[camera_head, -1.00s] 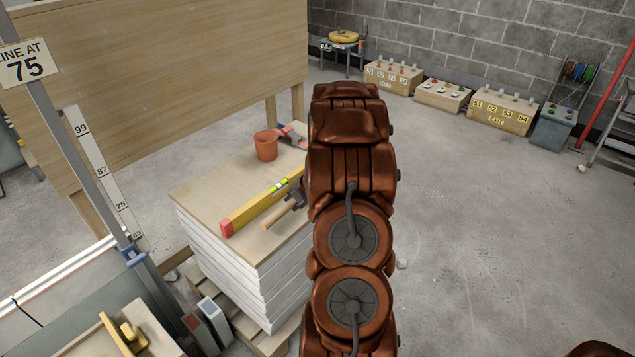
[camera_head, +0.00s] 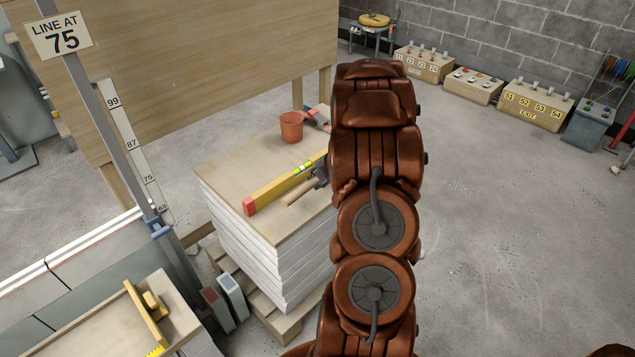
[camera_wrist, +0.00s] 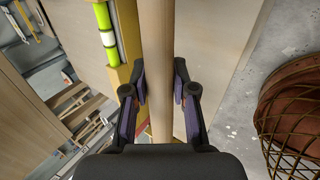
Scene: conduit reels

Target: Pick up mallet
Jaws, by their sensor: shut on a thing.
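The mallet's pale wooden handle (camera_head: 300,191) lies along the plywood-topped stack (camera_head: 235,170), beside the yellow spirit level (camera_head: 275,190). In the wrist view the handle (camera_wrist: 157,40) runs upright through the middle, between the dark fingers of my gripper (camera_wrist: 160,80). My gripper is shut on the handle. The mallet's head cannot be made out; in the head view my copper-coloured arm covers that side. A dark part of my gripper (camera_head: 322,176) shows at the arm's left edge. The level also shows close left of the handle in the wrist view (camera_wrist: 122,60).
An orange-brown bucket (camera_head: 291,127) stands behind the level on the stack. A post with a "LINE AT 75" sign (camera_head: 62,37) and a wooden panel (camera_head: 190,50) stand left. Switch boxes (camera_head: 472,84) line the far wall. The concrete floor (camera_head: 500,220) at right is clear.

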